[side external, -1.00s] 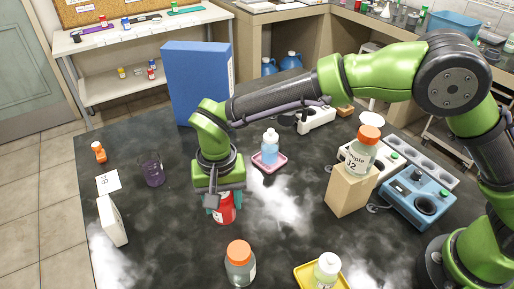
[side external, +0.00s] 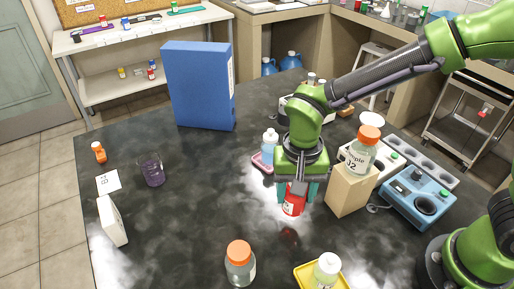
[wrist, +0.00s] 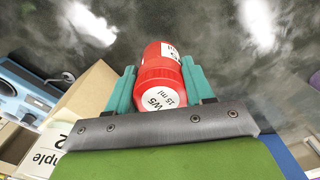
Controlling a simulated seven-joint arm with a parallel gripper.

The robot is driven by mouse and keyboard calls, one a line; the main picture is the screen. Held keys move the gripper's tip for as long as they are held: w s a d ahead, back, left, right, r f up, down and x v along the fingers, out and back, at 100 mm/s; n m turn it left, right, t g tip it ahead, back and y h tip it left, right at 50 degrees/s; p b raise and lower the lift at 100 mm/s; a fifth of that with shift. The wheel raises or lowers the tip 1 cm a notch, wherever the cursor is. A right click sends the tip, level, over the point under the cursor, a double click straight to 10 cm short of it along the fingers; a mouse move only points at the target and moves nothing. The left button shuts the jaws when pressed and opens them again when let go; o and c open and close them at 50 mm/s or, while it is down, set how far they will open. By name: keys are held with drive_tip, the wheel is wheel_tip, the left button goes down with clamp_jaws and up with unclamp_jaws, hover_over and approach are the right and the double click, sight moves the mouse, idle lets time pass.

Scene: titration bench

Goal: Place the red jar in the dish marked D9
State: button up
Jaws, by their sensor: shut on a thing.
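The red jar (side external: 293,202) is between the teal fingers of my gripper (side external: 296,190), held above the dark table. A reddish reflection shows on the tabletop below it. In the wrist view the jar (wrist: 160,75) has a white label reading W5, 15 ml, and my gripper (wrist: 160,88) is shut around it. A pink dish (side external: 258,165), partly hidden by my gripper, bears a pale blue bottle. A yellow dish (side external: 305,272) at the front bears a bottle with a pale green cap. I cannot read a D9 mark anywhere.
A wooden block (side external: 346,192) bearing an orange-capped jar (side external: 361,155) stands close right of my gripper. A blue device (side external: 418,198) is farther right. An orange-capped jar (side external: 240,265) stands at the front. A blue binder (side external: 200,85) stands behind.

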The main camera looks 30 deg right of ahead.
drive_tip(key=w+d+r+m, duration=0.1)
drive_tip(key=w+d+m, duration=0.4)
drive_tip(key=w+d, duration=0.45)
drive_tip(key=w+d+r+m, duration=0.2)
drive_tip(key=w+d+m, duration=0.35)
drive_tip(key=d, duration=0.75)
drive_tip(key=m, duration=0.7)
hover_over(371, 123)
drive_tip(key=a, duration=0.2)
wheel_tip(371, 123, down, 4)
drive_tip(key=r, duration=0.1)
drive_tip(key=shift+s+d+f, duration=0.1)
drive_tip(key=shift+s+f, duration=0.1)
drive_tip(key=shift+f, duration=1.1)
drive_tip(key=shift+s+d+f, duration=0.1)
drive_tip(key=shift+s+f, duration=0.05)
drive_tip(key=shift+f, duration=1.1)
drive_tip(key=shift+f, duration=0.1)
drive_tip(key=o, duration=1)
